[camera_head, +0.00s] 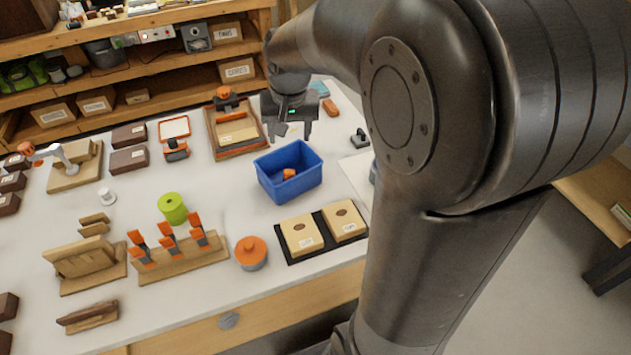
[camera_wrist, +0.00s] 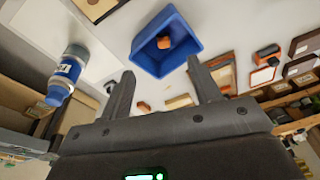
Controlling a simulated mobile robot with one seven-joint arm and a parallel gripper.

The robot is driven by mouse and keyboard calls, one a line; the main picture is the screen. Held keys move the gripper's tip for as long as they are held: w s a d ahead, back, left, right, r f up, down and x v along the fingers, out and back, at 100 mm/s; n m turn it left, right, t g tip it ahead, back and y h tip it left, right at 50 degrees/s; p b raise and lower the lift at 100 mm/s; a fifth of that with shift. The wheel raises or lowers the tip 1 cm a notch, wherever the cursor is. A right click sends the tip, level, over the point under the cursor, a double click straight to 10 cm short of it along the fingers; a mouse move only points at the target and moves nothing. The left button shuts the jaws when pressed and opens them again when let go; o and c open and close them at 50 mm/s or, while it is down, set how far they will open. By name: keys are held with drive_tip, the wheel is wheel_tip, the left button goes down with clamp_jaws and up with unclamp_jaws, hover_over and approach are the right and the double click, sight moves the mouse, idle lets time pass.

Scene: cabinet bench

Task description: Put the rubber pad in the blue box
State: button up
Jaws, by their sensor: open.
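The blue box (camera_head: 268,183) stands upright and open on the white bench. A small orange block (camera_head: 289,173) lies inside it. Both also show in the wrist view, the box (camera_wrist: 177,20) at the top and the block (camera_wrist: 164,42) in it. My gripper (camera_head: 290,132) points down above the bench, just behind the box. Its two fingers are apart in the wrist view (camera_wrist: 161,70), with nothing held between them. I cannot tell for sure which piece is the rubber pad.
An orange-brown block (camera_head: 330,107) and a light blue piece (camera_head: 320,88) lie behind right. A wooden tray (camera_head: 233,135) stands left of my gripper. Two labelled tan blocks on a black mat (camera_head: 325,244) lie in front of the box. A bottle (camera_wrist: 68,75) stands at the wrist view's left.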

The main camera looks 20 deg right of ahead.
drive_tip(key=s+a+r+n+t, duration=0.1)
drive_tip(key=s+r, duration=0.1)
drive_tip(key=s, duration=0.8)
drive_tip(key=s+a+r+n+t, duration=0.1)
drive_tip(key=s+r+t, duration=0.1)
drive_tip(key=s, duration=0.8)
drive_tip(key=shift+s+r+n, duration=0.2)
drive_tip(key=shift+r+n, duration=0.2)
drive_tip(key=shift+r, duration=0.25)
